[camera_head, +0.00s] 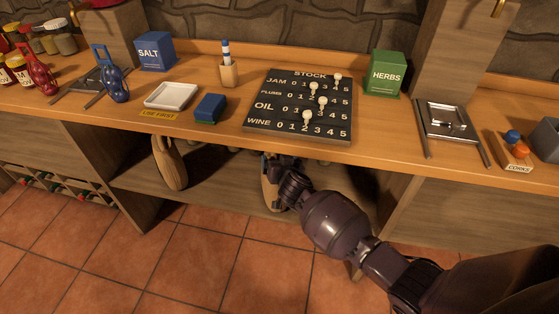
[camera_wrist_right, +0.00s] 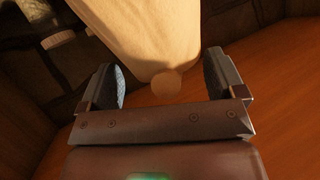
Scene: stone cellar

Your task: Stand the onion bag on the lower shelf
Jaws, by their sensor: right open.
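A tan, sack-like thing (camera_head: 270,195), which I take for the onion bag, is at the lower shelf (camera_head: 222,182) under the counter. My right gripper (camera_head: 270,160) is beside its upper part, and the arm hides much of it. In the right wrist view the pale tan bag (camera_wrist_right: 150,35) narrows to a rounded tip between the two spread fingers of the right gripper (camera_wrist_right: 165,85). The fingers are open, with gaps on both sides. No label shows on the bag. It looks roughly upright; its base contact is unclear. My left gripper is not in view.
A similar tan sack (camera_head: 170,165) leans further left at the lower shelf. The counter edge (camera_head: 225,133) overhangs the shelf, and an upright panel (camera_head: 395,205) bounds the bay on the right. The stock board (camera_head: 300,105) lies on the counter above.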

